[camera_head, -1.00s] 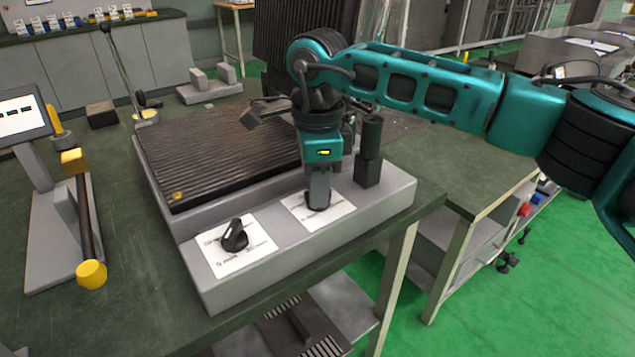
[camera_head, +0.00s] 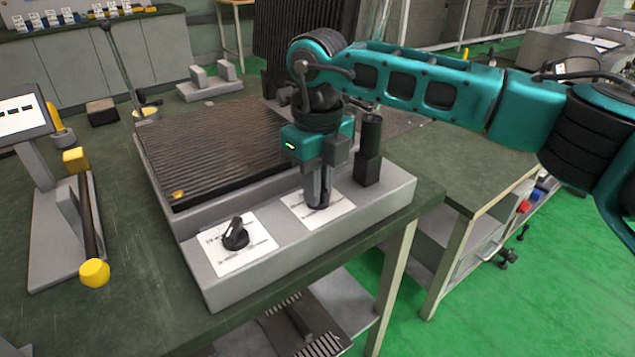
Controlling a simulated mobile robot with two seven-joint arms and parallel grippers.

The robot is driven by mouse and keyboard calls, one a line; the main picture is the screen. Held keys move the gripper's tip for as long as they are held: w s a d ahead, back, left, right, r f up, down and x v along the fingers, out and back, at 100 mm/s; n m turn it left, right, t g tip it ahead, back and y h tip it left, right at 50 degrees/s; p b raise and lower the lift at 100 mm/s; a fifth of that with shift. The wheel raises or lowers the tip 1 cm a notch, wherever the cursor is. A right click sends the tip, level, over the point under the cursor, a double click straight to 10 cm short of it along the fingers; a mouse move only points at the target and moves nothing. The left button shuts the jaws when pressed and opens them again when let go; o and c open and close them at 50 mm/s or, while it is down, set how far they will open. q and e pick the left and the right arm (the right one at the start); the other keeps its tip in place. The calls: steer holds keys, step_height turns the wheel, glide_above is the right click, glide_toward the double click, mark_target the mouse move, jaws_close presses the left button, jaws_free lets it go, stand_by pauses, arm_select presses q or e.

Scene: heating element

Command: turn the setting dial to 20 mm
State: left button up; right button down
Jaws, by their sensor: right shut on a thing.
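The grey heating device (camera_head: 290,250) stands on the bench, with two white dial plates on its front ledge. The left black dial (camera_head: 236,236) sits free on its plate (camera_head: 240,258). My right gripper (camera_head: 319,203) points straight down over the right plate (camera_head: 336,212) and is shut on the right dial, which the fingers mostly hide. The print on both plates is too small to read, so the setting cannot be told. My left gripper is not in view.
A black upright post (camera_head: 368,150) stands on the ledge just right of my gripper. The ribbed black plate (camera_head: 215,150) lies behind. A stand with a yellow-ended bar (camera_head: 90,225) is at the left. The ledge's front edge is clear.

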steer(key=m, duration=1.3)
steer(key=shift+m, duration=0.4)
stand_by(0.3)
steer(key=c, duration=1.1)
jaws_free()
step_height(320, 180, up, 13)
steer(key=shift+f+p, duration=0.1)
steer(key=shift+p, duration=0.95)
